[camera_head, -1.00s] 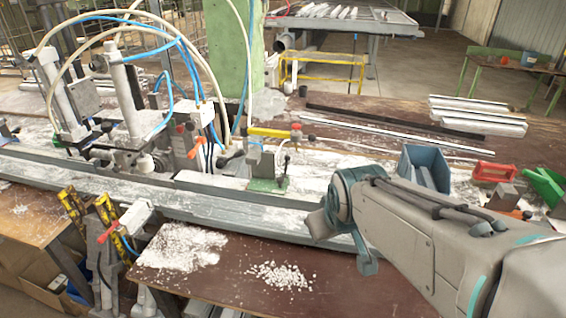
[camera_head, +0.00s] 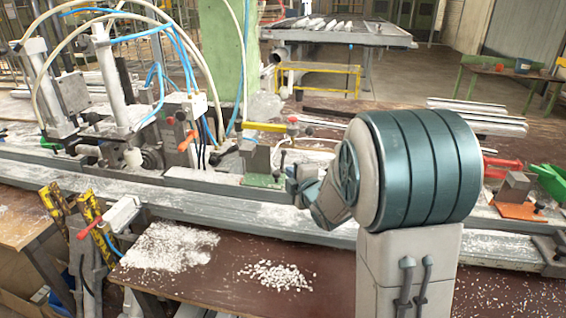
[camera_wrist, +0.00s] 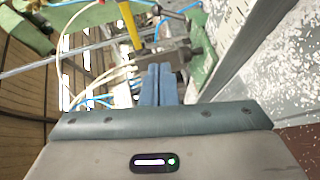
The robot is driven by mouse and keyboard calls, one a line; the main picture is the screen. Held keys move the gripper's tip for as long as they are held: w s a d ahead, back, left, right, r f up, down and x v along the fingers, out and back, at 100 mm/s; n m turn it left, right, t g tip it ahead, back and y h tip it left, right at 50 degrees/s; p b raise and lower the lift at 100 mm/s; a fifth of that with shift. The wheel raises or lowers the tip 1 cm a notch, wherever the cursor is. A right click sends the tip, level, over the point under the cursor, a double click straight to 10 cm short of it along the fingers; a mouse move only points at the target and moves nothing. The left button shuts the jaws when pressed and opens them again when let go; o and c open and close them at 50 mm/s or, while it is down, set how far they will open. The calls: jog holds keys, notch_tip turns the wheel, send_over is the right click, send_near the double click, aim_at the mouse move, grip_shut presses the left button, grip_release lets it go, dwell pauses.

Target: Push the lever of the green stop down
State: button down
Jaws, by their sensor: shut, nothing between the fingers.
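The green stop (camera_head: 262,181) has a green base with a grey block on it and stands on the long rail of the bench. Its thin dark lever (camera_head: 283,157) stands up at the right side of the block. My gripper (camera_head: 292,178) is just right of the stop, partly hidden by my own arm; I cannot tell whether it touches it. In the wrist view my gripper's blue-grey fingers (camera_wrist: 158,82) are together and empty. They point at a grey metal block (camera_wrist: 165,53), with green metal (camera_wrist: 203,62) to its right.
A yellow bar (camera_head: 264,127) with a red end lies behind the stop. Pneumatic cylinders (camera_head: 112,75) with looping hoses stand to the left. An orange-based block (camera_head: 517,208) is at the right. White chips (camera_head: 277,276) lie on the front table.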

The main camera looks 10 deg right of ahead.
jog(key=shift+w, duration=0.15)
jog(key=p, duration=0.3)
send_near(284, 154)
jog(key=w+a, duration=0.2)
jog(key=a, duration=0.1)
jog(key=w+a, duration=0.1)
jog(key=a, duration=0.1)
jog(key=shift+f, duration=0.1)
jog(key=w+d, duration=0.1)
jog(key=w, duration=0.1)
jog(key=shift+w+d+f+p, duration=0.3)
jog(key=shift+d+p, duration=0.1)
jog(key=shift+w+d+f, duration=0.15)
jog(key=shift+w+d, duration=0.1)
jog(key=shift+w, duration=0.15)
